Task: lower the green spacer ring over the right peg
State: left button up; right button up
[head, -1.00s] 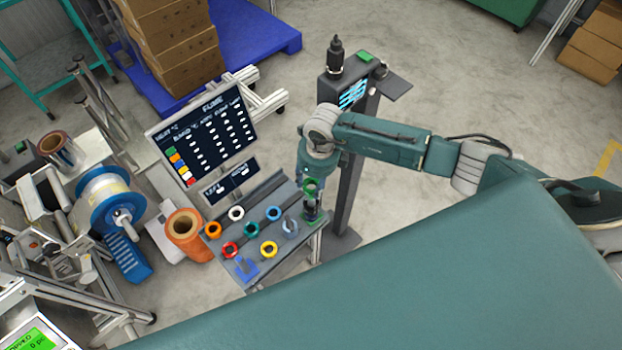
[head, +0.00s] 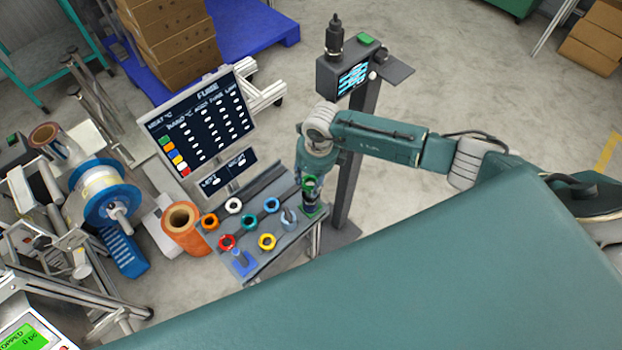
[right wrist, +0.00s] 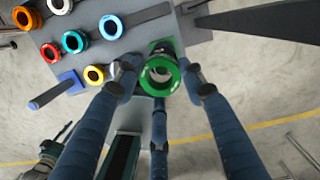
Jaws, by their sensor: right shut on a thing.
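The green spacer ring (head: 310,182) is between the fingers of my right gripper (right wrist: 160,74), at the right end of the bench. In the right wrist view the ring (right wrist: 162,88) faces the camera with a finger on each side. A blue peg (head: 242,258) stands on the left. My left gripper is out of view.
Loose rings lie on the grey bench (head: 283,250): orange (head: 210,221), white (head: 233,205), red (head: 227,242), yellow (head: 267,242) and others. A grey ring (head: 288,216) sits close to the held ring. A display board (head: 207,125) stands behind, and a dark post (head: 358,150) rises beside my arm.

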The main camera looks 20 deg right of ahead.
jog(key=shift+f, duration=0.25)
jog(key=shift+f+b, duration=0.4)
jog(key=shift+b, duration=0.25)
jog(key=shift+f, duration=0.2)
jog(key=shift+f+b, duration=0.45)
jog(key=shift+b, duration=0.15)
jog(key=shift+f, duration=0.25)
jog(key=shift+f+b, duration=0.75)
jog(key=shift+b, duration=0.15)
jog(key=o, duration=1.3)
